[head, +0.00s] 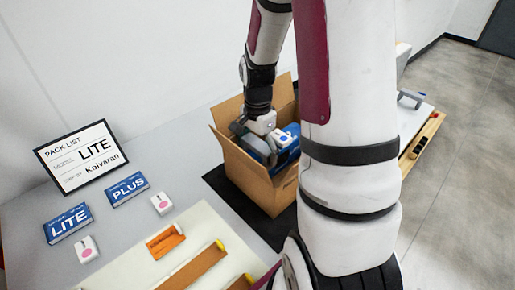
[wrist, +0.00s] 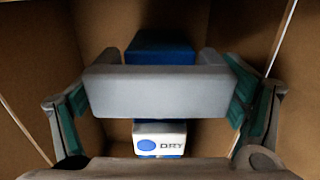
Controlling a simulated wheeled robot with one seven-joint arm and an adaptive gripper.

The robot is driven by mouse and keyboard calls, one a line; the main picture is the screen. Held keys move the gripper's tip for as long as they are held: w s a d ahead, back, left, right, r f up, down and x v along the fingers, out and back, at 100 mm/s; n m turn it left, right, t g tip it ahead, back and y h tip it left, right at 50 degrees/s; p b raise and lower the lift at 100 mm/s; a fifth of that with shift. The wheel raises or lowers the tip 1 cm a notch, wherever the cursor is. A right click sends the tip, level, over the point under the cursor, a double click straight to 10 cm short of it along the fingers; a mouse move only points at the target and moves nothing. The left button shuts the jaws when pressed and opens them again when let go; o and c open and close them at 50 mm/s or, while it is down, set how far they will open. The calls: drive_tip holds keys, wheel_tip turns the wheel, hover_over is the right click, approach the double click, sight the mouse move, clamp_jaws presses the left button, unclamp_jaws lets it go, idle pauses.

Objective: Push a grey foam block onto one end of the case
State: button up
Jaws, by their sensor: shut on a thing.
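A grey foam block (wrist: 152,80) is held crosswise between the fingers of my gripper (wrist: 160,95). My gripper is down inside the open cardboard box (head: 231,155). The blue case (head: 289,155) lies in the box, and its far part (wrist: 161,46) shows past the block in the wrist view. A white packet marked DRY (wrist: 160,135) with a blue dot rests on the case. The block hides the middle of the case, and I cannot tell whether it touches it.
The box walls stand close around my gripper, with flaps open. To the left on the table are LITE (head: 68,222) and PLUS (head: 127,189) booklets, white packets (head: 161,203), a framed pack list (head: 82,156) and a pale tray (head: 205,222) with brown pieces (head: 195,268).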

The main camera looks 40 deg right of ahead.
drive_tip(key=shift+f+b, duration=0.7)
drive_tip(key=shift+f, duration=0.55)
idle(1.0)
drive_tip(key=o, duration=0.7)
drive_tip(key=shift+r, duration=0.1)
drive_tip(key=shift+r+p, duration=2.2)
drive_tip(key=shift+r, duration=1.25)
